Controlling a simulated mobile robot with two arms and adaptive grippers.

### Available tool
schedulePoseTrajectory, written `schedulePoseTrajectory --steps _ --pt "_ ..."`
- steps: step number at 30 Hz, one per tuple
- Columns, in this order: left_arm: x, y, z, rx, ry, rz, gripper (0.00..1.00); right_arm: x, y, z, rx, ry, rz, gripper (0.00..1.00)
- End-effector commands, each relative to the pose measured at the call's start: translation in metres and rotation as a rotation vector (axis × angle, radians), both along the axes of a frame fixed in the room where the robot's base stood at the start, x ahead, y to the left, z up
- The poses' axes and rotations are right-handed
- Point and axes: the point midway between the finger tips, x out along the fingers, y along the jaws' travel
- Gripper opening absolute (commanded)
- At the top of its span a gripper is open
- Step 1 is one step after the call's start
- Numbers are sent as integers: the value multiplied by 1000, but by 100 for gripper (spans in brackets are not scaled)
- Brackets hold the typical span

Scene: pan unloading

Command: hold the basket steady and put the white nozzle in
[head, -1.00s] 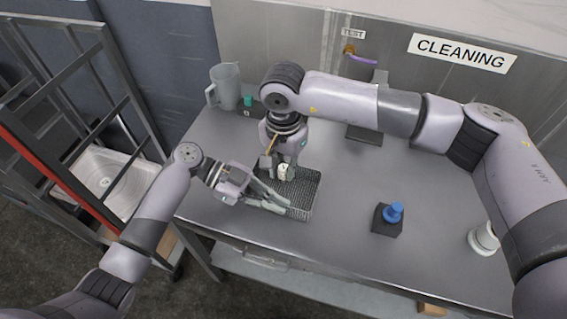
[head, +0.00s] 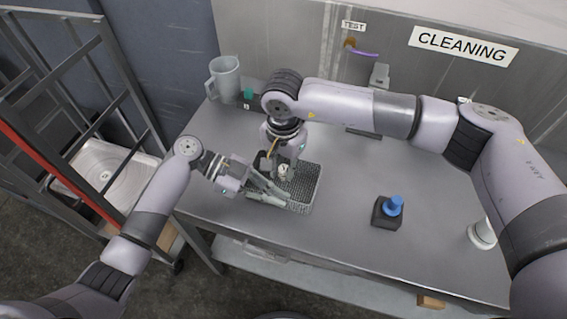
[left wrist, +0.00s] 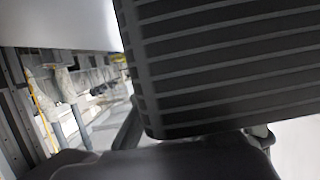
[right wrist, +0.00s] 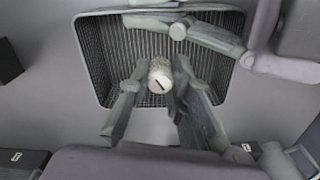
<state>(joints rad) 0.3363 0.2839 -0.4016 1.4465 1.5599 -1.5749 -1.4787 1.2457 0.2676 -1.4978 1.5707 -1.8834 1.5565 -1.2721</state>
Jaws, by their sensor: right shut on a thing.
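The basket (head: 312,199) is a dark, rectangular mesh tray on the grey table; it also shows in the right wrist view (right wrist: 95,58). My right gripper (head: 284,164) points down over it, shut on the white nozzle (right wrist: 160,75). In the right wrist view the nozzle sits between the fingertips, within the basket's outline. I cannot tell whether it touches the bottom. My left gripper (head: 276,192) lies low at the basket's front left, its fingers reaching over that side. Its grip on the rim is unclear. The left wrist view shows mostly a dark ribbed surface I cannot identify.
A black block with a blue knob (head: 393,206) stands right of the basket. A white part (head: 481,235) is at the right edge, partly behind my right arm. A clear jug (head: 225,78) stands at the back left. A metal rack (head: 75,110) is left of the table.

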Motion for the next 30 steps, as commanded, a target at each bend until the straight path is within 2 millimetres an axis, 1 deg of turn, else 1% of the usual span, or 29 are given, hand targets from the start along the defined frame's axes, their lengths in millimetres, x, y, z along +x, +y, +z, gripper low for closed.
schedulePoseTrajectory --steps 6,7,17,26,29,30 --pt "0 0 0 0 0 0 0 0 0 0 1 -1 0 0" --pt "0 0 0 0 0 0 0 0 0 0 1 -1 0 19" --pt "0 0 0 0 0 0 0 0 0 0 1 -1 0 41" --pt "0 0 0 -1 0 0 0 0 0 0 1 -1 0 42" --pt "0 0 0 -1 0 0 0 1 0 6 2 -1 0 42" --pt "0 0 0 0 0 0 0 1 1 11 3 -3 0 42"
